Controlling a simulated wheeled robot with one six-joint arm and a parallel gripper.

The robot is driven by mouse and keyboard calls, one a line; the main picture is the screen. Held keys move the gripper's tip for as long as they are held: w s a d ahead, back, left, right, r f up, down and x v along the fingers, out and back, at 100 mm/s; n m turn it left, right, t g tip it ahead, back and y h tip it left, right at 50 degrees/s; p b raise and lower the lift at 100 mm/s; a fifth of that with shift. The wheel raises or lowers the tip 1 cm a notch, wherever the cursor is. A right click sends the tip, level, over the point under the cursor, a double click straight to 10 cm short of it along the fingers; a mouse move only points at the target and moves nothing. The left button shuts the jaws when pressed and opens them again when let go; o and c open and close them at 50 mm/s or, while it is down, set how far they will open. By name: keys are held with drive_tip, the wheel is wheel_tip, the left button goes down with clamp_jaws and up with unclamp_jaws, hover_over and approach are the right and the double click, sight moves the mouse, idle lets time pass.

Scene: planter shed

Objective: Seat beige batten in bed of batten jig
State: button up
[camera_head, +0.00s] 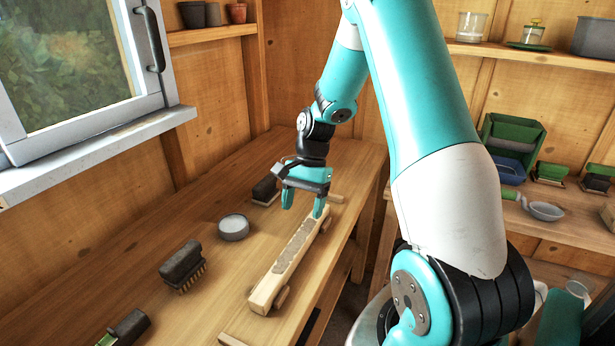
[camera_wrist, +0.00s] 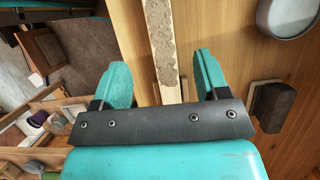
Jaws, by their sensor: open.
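A long beige wooden bar (camera_head: 260,297) with a rough grey-brown strip along its top lies lengthwise on the workbench. It looks like the beige batten. Small wooden blocks (camera_head: 282,297) show beside its near end; I cannot tell whether they belong to the batten jig, and no bed is clearly visible. My gripper (camera_head: 304,203) is open at the bar's far end, with its fingers pointing down. In the wrist view the bar (camera_wrist: 161,35) runs between the two spread fingers of my gripper (camera_wrist: 164,65), with a gap on each side. Contact is not visible.
A round grey tin (camera_head: 233,228) and a scrubbing brush (camera_head: 183,266) stand left of the bar. Another brush (camera_head: 127,328) lies at the near left. A dark block (camera_head: 265,190) sits left of my gripper. The bench's right edge is close to the bar.

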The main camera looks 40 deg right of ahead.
drive_tip(key=s+v, duration=0.1)
drive_tip(key=v, duration=0.6)
drive_tip(key=shift+w+r, duration=0.25)
drive_tip(key=shift+w, duration=0.2)
drive_tip(key=s+a+r+n+t, duration=0.1)
drive_tip(key=s+a+r+n, duration=0.25)
drive_tip(key=a+n, duration=0.45)
drive_tip(key=s+a+r+n, duration=0.3)
drive_tip(key=a+r+n, duration=0.1)
drive_tip(key=a, duration=0.8)
drive_tip(key=s+a+r+n, duration=0.1)
drive_tip(key=s+a+n, duration=0.7)
drive_tip(key=s, duration=0.4)
drive_tip(key=shift+a+r+n+t, duration=0.3)
drive_tip(key=shift+a+r+n, duration=0.05)
drive_tip(key=shift+n, duration=0.25)
